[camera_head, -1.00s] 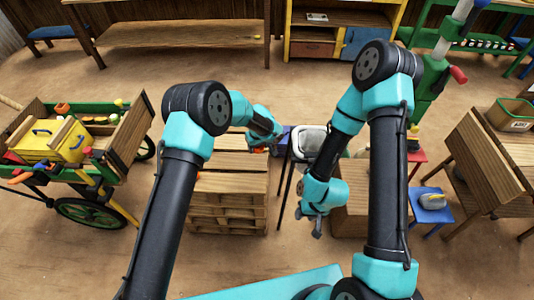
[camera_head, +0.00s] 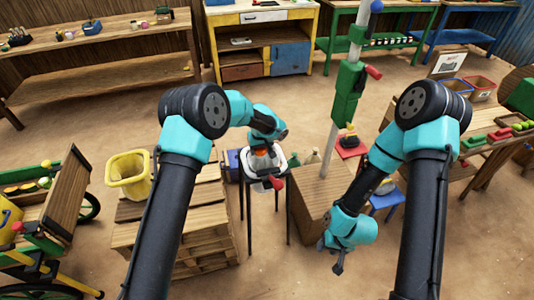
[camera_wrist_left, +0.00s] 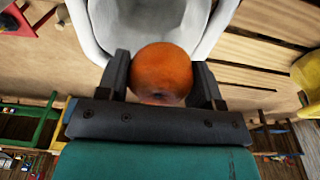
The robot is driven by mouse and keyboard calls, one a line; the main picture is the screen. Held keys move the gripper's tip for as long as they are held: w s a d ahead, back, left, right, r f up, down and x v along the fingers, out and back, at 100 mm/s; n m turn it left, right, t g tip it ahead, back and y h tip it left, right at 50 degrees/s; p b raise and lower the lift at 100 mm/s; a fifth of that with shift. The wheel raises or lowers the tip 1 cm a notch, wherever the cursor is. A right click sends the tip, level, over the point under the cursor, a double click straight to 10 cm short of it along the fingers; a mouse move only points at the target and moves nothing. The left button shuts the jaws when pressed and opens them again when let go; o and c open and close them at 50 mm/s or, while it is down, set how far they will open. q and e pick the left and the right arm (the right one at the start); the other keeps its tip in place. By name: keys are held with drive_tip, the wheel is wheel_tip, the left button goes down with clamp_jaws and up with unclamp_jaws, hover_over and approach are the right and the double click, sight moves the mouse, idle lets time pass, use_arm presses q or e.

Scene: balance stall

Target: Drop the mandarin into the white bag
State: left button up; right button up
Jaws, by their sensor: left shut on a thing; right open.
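The orange mandarin (camera_wrist_left: 162,74) is held between the two dark fingers of my left gripper (camera_wrist_left: 162,82) in the left wrist view. In the head view the mandarin (camera_head: 261,153) shows small below my left gripper (camera_head: 263,148). The white bag (camera_head: 279,162) stands open on dark legs under it. In the wrist view the white bag (camera_wrist_left: 103,22) opens just beyond the mandarin, its rim partly hidden by the gripper. My right gripper (camera_head: 337,262) is open and empty, low in front of the wooden crate.
A yellow bag (camera_head: 118,182) stands on the stacked pallets (camera_head: 205,215) at left. A wooden crate (camera_head: 314,205) with a green post (camera_head: 346,92) is right of the white bag. A cart (camera_head: 65,195) is at far left. Open floor lies in front.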

sight(262, 150)
idle(0.4)
use_arm(q)
wheel_tip(262, 150, down, 6)
idle(0.6)
drive_tip(key=o, duration=1)
drive_tip(key=r, duration=0.5)
drive_tip(key=s+r, duration=0.1)
drive_tip(key=r, duration=0.5)
drive_tip(key=s+r, duration=0.1)
drive_tip(key=r, duration=0.5)
drive_tip(key=shift+d+r, duration=0.2)
drive_tip(key=shift+d, duration=0.1)
